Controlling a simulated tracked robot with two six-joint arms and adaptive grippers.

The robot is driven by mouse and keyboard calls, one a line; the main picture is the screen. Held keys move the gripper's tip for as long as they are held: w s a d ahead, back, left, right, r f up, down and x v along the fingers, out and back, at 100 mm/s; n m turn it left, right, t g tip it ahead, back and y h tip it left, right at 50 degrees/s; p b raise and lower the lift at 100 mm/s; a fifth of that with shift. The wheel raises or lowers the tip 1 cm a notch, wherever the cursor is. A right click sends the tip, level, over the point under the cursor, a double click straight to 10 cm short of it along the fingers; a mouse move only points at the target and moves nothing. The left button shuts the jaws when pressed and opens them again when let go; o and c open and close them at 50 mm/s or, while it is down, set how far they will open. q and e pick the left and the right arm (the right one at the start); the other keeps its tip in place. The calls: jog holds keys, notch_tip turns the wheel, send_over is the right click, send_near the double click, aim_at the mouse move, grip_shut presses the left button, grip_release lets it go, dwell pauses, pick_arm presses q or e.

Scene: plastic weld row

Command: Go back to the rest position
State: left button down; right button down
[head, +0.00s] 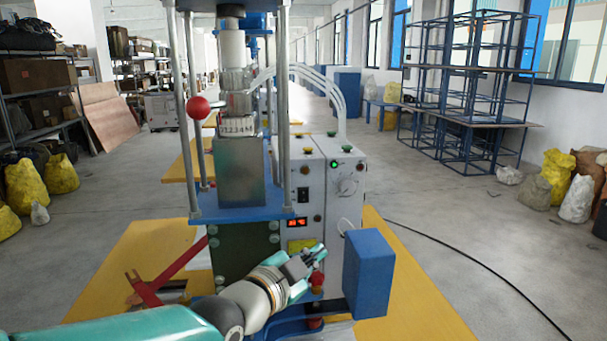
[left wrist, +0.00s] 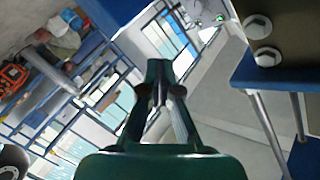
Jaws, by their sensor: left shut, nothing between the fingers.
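My left arm comes in from the lower left of the head view, and my left gripper (head: 312,262) is in front of the welding machine. Its fingers are together with nothing between them, and the shut fingers also show in the left wrist view (left wrist: 159,90). The gripper is close to the red knob (head: 317,280) and left of the blue box (head: 369,274); I cannot tell whether it touches either. My right gripper is not in view.
The welding machine (head: 240,172) with its grey control cabinet (head: 315,190) stands on a yellow table (head: 425,290). A red lever (head: 150,290) is at its left. A black cable (head: 470,270) crosses the floor at right. Blue racks (head: 465,85) stand farther back.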

pick_arm(q)
jog(key=s+a+f+n+g+y+p, duration=0.1)
jog(key=a+f+n+g, duration=0.1)
jog(key=f, duration=0.6)
jog(key=s+a+f+n+g+y+p, duration=0.1)
jog(key=a+f+n+p, duration=0.15)
jog(key=f, duration=0.55)
jog(key=s+a+f+n+g+y+p, duration=0.1)
jog(key=s+a+f+n+g, duration=0.1)
jog(key=s+f, duration=0.2)
jog(key=s+a+f+n+g+y+p, duration=0.1)
jog(key=s+a+f+n+g, duration=0.1)
jog(key=f, duration=0.7)
jog(key=s+a+f+n+g+y+p, duration=0.1)
jog(key=s+a+f+n+g, duration=0.1)
jog(key=s+f, duration=0.5)
jog(key=shift+a+n+p, duration=0.35)
jog(key=shift+a+n, duration=0.55)
jog(key=shift+n, duration=0.25)
jog(key=s+a+f+n+g, duration=0.1)
jog(key=s+f+n+g, duration=0.1)
jog(key=s, duration=0.4)
jog(key=s+a+f+n+g, duration=0.1)
jog(key=s+f+n+g, duration=0.1)
jog(key=s+f, duration=0.3)
jog(key=shift+s+a+f+n, duration=0.15)
jog(key=shift+s+f+n, duration=0.15)
jog(key=shift+s, duration=0.8)
